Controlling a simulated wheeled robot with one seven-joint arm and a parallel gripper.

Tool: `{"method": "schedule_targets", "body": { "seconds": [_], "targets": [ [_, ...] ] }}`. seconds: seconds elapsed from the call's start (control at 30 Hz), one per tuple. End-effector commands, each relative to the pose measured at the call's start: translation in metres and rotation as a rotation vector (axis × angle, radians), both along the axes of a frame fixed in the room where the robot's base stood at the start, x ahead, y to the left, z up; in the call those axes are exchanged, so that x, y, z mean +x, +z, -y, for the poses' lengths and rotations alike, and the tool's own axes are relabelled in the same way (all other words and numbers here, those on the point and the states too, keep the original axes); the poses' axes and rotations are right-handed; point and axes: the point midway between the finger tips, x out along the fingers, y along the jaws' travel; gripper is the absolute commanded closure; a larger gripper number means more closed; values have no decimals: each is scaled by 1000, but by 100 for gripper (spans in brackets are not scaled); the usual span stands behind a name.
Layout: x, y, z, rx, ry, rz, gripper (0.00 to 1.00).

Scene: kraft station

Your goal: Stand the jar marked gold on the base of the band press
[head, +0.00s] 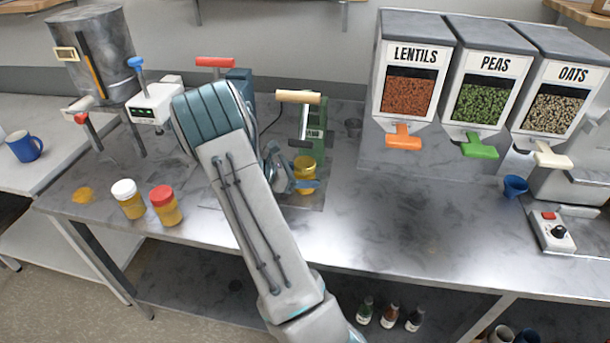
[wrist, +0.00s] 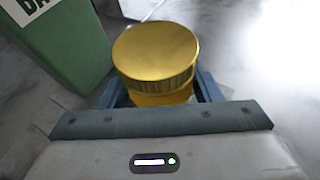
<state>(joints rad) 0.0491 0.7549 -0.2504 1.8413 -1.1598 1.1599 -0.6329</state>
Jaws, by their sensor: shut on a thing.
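The jar with the gold lid (wrist: 155,58) stands between the fingers of my gripper (wrist: 160,95) in the wrist view. In the head view the gold jar (head: 304,168) is at the foot of the green band press (head: 313,128), and my gripper (head: 302,186) is shut around it. The press's green body (wrist: 50,40) is close at the left in the wrist view. The jar looks upright. Its underside is hidden, so I cannot tell whether it touches the base. The press handle (head: 298,97) is above the jar.
The lentils, peas and oats dispensers (head: 408,95) are at the right.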

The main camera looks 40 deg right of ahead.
Motion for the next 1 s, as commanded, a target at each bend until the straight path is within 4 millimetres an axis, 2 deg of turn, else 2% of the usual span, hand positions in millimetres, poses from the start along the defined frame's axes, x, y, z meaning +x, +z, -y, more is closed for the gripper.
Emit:
{"method": "schedule_targets", "body": {
  "seconds": [0.03,0.07,0.13,0.5,0.67,1.0],
  "targets": [
    [0,-2,0,-1,0,0,82],
    [0,-3,0,0,0,0,40],
    [0,-2,0,0,0,0,21],
    [0,3,-1,0,0,0,21],
    [9,9,-23,-1,3,5,21],
    [30,36,-84,0,2,2,21]
  ]
}}
